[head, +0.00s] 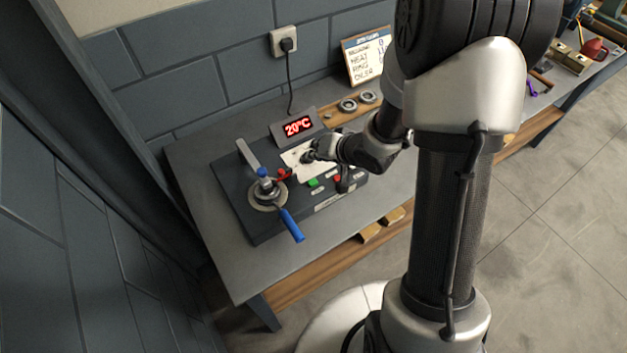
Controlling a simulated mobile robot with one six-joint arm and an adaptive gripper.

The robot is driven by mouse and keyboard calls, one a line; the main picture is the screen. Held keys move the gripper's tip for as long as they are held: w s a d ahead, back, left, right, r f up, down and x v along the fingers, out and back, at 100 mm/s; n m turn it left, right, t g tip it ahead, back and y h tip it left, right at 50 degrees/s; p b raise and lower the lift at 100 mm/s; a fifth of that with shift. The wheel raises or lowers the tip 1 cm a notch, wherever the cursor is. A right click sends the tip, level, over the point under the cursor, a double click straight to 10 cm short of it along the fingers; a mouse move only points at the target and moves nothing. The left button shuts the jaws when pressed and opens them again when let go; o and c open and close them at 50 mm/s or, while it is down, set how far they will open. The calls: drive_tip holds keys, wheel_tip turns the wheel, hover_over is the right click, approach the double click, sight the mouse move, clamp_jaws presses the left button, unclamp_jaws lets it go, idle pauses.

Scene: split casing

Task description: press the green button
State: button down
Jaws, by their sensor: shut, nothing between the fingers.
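The green button (313,183) sits on the sloped front part of a dark grey machine (262,226) on the workbench. A red button (337,178) is just to its right. My gripper (306,156) is shut and empty. It is over a white plate (291,160) on the machine, behind and slightly left of the green button in the picture. I cannot tell how high it is above the plate. The green button is fully visible, with nothing covering it.
A lever with a blue handle (291,224) and a round metal hub stands at the machine's left. A red display reading 20°C (298,126) is behind. A sign (366,57) leans on the wall. Metal rings (348,105) lie at the back. The bench (222,257) is bare at front left.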

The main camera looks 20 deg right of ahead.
drive_tip(key=shift+f, duration=0.1)
drive_tip(key=b, duration=0.8)
hover_over(316, 180)
wheel_tip(316, 180, down, 7)
drive_tip(key=shift+s, duration=0.1)
drive_tip(key=shift+f+b, duration=0.55)
drive_tip(key=shift+f, duration=0.25)
idle(0.3)
drive_tip(key=shift+f, duration=0.45)
drive_tip(key=shift+f+b, duration=0.4)
drive_tip(key=shift+f, duration=0.1)
idle(0.6)
drive_tip(key=shift+r+p, duration=1)
drive_tip(key=shift+p, duration=0.1)
